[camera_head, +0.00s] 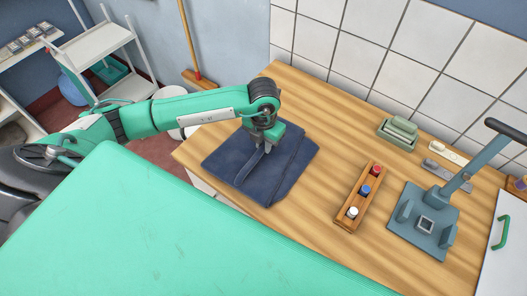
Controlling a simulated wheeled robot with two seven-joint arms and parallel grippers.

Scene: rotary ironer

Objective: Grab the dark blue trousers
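The dark blue trousers (290,172) lie folded flat on the wooden worktop (320,110), near its left end. Raised folds run across them. My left gripper (264,146) points down over the upper middle part of the trousers, with its fingertips at or just above the cloth. The wrist hides part of the fingers, so I cannot tell whether they are open or shut, or whether they touch the cloth. My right gripper is out of view.
Right of the trousers stands a wooden holder (346,223) with red, blue and white tops. Farther right are a blue-grey press with a lever (424,226), a green box (398,134) and small tools. A tiled wall (350,38) bounds the back. A white cart (95,45) stands left.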

